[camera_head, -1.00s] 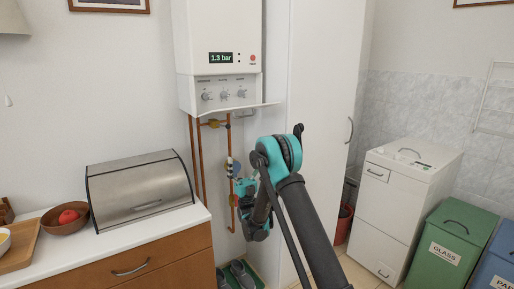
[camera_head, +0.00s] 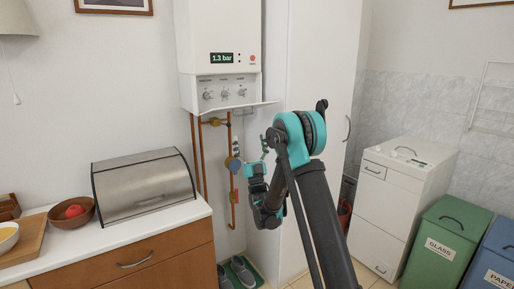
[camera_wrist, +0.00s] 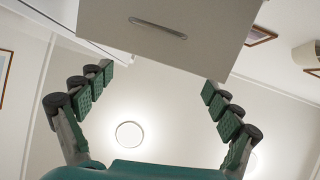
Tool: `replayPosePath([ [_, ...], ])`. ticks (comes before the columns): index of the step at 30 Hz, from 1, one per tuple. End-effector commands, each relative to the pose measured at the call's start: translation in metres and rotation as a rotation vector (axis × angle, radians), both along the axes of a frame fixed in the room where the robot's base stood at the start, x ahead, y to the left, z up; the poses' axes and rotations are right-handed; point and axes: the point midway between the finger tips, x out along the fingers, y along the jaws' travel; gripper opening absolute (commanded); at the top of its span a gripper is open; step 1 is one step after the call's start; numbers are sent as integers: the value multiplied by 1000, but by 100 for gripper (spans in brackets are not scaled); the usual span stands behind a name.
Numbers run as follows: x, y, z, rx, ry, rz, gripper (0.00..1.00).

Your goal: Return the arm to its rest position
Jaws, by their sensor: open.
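My gripper (camera_head: 252,150) is at the end of my dark grey and teal arm, in the middle of the head view. The arm is folded at a raised elbow, and the gripper points up, in front of the pipes below the boiler. In the wrist view my gripper (camera_wrist: 158,80) shows two green-padded fingers spread wide apart, with nothing between them. Whether it touches the pipes or valves cannot be told from the head view.
A white boiler (camera_head: 220,60) reads 1.3 bar, with copper pipes (camera_head: 195,160) below. A tall white cabinet (camera_head: 315,70) stands behind my arm. A counter (camera_head: 150,228) with a steel bread box (camera_head: 145,187) is left. Green bin (camera_head: 440,240) and white unit (camera_head: 400,200) stand right.

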Motion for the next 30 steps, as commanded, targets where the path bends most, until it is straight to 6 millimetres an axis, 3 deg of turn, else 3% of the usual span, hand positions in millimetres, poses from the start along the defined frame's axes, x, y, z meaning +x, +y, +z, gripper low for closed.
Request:
replayPosePath([
  [6, 25, -32, 7, -111, 321, -76, 91],
  [10, 27, -56, -8, -181, 536, -120, 91],
  [14, 15, -82, -33, -247, 755, -159, 91],
  [17, -5, -103, -59, -295, 922, -183, 91],
  [23, -70, -145, -122, -384, 1262, -216, 91],
  [26, -115, -164, -156, -425, 1434, -226, 91],
  [30, -191, -188, -205, -476, 1674, -224, 91],
])
